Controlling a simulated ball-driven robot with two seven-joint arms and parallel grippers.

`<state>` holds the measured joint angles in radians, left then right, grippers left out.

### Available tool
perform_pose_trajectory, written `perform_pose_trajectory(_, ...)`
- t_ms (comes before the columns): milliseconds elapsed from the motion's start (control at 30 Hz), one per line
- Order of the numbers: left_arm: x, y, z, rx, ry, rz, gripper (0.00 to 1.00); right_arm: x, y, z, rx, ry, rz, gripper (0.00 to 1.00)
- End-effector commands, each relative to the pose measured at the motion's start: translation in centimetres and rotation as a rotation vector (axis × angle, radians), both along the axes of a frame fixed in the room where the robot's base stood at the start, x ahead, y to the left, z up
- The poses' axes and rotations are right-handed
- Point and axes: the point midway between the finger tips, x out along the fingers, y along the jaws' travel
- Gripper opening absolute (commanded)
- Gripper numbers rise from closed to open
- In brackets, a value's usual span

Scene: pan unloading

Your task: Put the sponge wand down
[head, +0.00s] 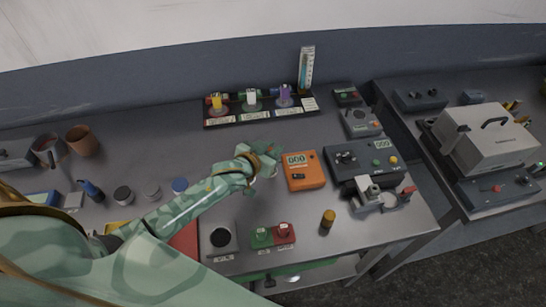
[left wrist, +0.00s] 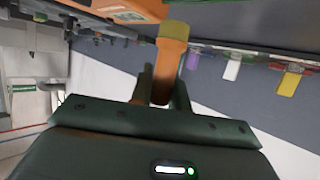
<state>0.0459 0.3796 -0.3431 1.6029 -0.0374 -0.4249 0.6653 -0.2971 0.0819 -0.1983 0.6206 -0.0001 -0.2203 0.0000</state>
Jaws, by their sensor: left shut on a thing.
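My left gripper (head: 262,163) reaches in from the left over the middle of the table, just left of the orange meter (head: 303,171). In the left wrist view its dark fingers (left wrist: 163,82) are shut on an orange-brown stick with a wider yellowish end (left wrist: 172,33), which I take for the sponge wand. The stick points away from the palm between the fingers. In the head view the hand mostly hides what it holds. I cannot tell whether the wand touches the table. My right gripper is not in view.
A dark rack (head: 262,112) with several coloured items stands behind. A grey control box (head: 356,158) stands right of the orange meter. Green and red blocks (head: 273,235) and an amber cylinder (head: 328,218) stand in front. Bare table shows left of the rack.

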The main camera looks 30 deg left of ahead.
Motion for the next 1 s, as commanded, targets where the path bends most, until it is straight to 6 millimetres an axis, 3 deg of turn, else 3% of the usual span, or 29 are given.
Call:
perform_pose_trajectory(200, 0.3, 0.0, -3.3, -0.001, 0.002, -0.001, 0.00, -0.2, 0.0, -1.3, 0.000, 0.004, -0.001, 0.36)
perform_pose_trajectory(600, 0.3, 0.0, -3.7, 0.000, 0.000, -0.001, 0.00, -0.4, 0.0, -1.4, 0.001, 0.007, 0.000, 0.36)
perform_pose_trajectory(633, 0.3, 0.0, -3.7, 0.001, 0.000, -0.001, 0.23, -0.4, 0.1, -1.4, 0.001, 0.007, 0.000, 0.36)
perform_pose_trajectory(700, 0.3, 0.0, -3.7, 0.001, 0.001, -0.001, 0.39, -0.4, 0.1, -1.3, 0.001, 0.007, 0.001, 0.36)
perform_pose_trajectory(1000, 0.2, 0.0, -3.4, 0.001, 0.001, -0.001, 0.39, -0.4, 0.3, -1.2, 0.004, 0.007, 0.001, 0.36)
